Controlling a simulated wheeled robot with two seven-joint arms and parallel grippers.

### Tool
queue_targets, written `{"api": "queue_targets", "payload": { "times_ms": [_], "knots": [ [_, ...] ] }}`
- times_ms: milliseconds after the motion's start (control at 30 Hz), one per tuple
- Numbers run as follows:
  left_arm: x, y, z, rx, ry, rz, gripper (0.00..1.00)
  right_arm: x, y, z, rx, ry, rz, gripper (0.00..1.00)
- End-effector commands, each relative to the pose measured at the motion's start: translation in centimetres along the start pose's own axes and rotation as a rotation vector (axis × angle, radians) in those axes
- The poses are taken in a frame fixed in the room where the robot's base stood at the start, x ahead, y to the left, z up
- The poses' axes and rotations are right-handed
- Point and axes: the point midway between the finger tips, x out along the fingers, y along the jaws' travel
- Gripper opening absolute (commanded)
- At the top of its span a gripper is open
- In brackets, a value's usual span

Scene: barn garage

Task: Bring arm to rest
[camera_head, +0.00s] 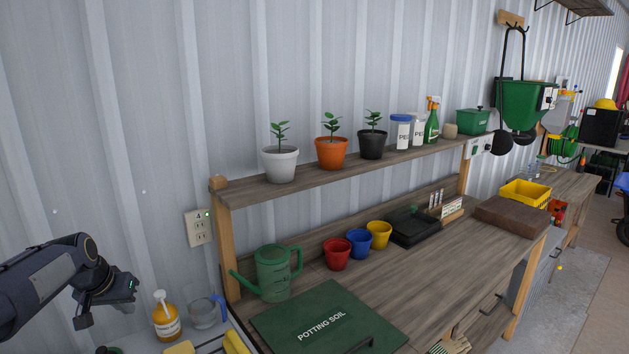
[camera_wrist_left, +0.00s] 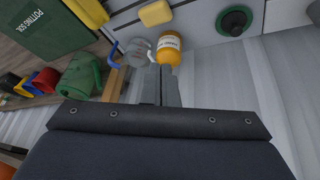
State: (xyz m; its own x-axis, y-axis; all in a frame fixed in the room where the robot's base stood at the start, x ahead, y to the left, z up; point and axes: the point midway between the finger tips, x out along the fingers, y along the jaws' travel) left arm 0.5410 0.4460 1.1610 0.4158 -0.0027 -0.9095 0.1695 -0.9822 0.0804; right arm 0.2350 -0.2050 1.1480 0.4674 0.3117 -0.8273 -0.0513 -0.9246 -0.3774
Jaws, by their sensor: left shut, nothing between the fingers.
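My left arm comes in from the left in the head view, in front of the corrugated wall. Its gripper (camera_head: 104,312) is empty and held in the air, left of an orange pump bottle (camera_head: 166,316). In the left wrist view the gripper's fingers (camera_wrist_left: 160,92) are together with nothing between them. The same orange bottle (camera_wrist_left: 168,50) and a clear jug with a blue handle (camera_wrist_left: 137,52) lie beyond the fingertips there. My right gripper is not in view.
The potting bench (camera_head: 420,275) holds a green watering can (camera_head: 274,272), small colored pots and a green potting soil bag (camera_head: 325,318). A shelf (camera_head: 330,175) above carries potted plants and bottles. A yellow sponge (camera_wrist_left: 156,13) lies on the light counter. The air beside the wall is free.

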Motion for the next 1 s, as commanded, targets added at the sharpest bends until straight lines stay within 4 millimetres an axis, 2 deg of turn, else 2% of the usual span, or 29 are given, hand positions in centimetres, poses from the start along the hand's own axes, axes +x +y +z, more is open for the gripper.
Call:
{"api": "queue_targets", "payload": {
  "times_ms": [167, 267, 367, 467, 500, 600, 700, 833, 1000],
  "knots": [
    [-3.5, 3.4, 3.5, -0.011, 0.018, 0.057, 0.0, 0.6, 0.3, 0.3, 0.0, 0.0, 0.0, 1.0],
    [-5.5, 5.8, 6.6, -0.018, 0.026, 0.098, 0.0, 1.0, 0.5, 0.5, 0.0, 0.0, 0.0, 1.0],
    [-7.8, 8.8, 11.3, -0.023, 0.034, 0.151, 0.0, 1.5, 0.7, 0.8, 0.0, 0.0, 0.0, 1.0],
    [-9.3, 11.9, 17.5, -0.026, 0.038, 0.209, 0.0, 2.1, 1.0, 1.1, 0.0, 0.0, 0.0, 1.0],
    [-9.5, 13.0, 20.0, -0.026, 0.037, 0.23, 0.0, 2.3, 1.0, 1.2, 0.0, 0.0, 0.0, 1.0],
    [-9.6, 15.2, 25.6, -0.028, 0.033, 0.273, 0.0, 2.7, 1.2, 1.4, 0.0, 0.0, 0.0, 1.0],
    [-9.0, 16.7, 29.9, -0.029, 0.028, 0.302, 0.0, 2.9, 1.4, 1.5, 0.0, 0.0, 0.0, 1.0],
    [-8.3, 17.7, 33.1, -0.03, 0.022, 0.322, 0.0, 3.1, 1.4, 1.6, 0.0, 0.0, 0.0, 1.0],
    [-8.1, 18.0, 34.0, -0.03, 0.017, 0.327, 0.0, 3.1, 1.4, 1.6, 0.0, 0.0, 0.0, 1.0]
  ]
}}
